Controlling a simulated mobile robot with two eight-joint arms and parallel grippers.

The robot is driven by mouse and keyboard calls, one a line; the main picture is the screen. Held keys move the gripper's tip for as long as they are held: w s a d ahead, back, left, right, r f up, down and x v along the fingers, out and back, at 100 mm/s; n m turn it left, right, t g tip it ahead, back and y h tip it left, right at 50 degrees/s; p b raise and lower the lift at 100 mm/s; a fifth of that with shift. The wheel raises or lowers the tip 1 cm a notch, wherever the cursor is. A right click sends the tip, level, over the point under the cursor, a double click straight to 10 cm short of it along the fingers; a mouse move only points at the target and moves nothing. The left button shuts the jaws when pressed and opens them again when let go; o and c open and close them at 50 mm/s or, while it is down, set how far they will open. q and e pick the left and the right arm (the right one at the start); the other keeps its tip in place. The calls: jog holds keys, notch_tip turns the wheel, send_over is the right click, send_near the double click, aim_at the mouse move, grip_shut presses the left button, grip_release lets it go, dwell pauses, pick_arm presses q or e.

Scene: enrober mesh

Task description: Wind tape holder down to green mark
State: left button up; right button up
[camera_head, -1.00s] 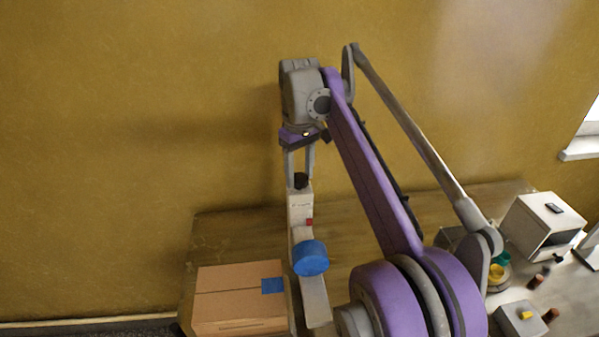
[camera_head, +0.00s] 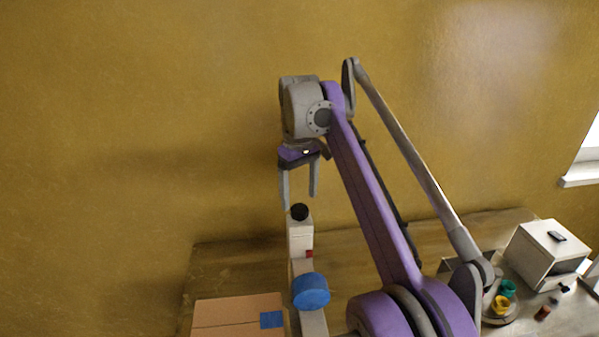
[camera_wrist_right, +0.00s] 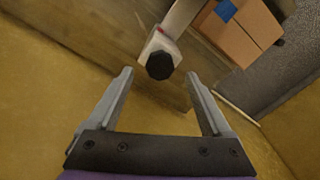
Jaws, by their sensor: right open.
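The tape holder is a pale post (camera_head: 301,240) with a black knob (camera_head: 299,212) on top, a small red patch (camera_head: 309,254) on its side and a blue tape roll (camera_head: 310,291) lower down. My right gripper (camera_head: 300,203) points down, open and empty, with its fingertips just above the knob. In the right wrist view the black knob (camera_wrist_right: 160,65) lies beyond and between the open fingertips of the right gripper (camera_wrist_right: 160,76), not gripped. No green mark can be made out. My left gripper is not in view.
A cardboard box (camera_head: 230,312) with a blue patch stands left of the post on the wooden table (camera_head: 230,262). At the right are a white box-shaped machine (camera_head: 545,252), yellow (camera_head: 501,304) and teal (camera_head: 507,288) cups and a small dark jar (camera_head: 542,313). A wall stands behind.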

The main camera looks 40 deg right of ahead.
aim_at(300, 208)
notch_tip(300, 208, up, 8)
jog(key=shift+f, duration=0.15)
jog(key=shift+f, duration=0.1)
dwell(0.7)
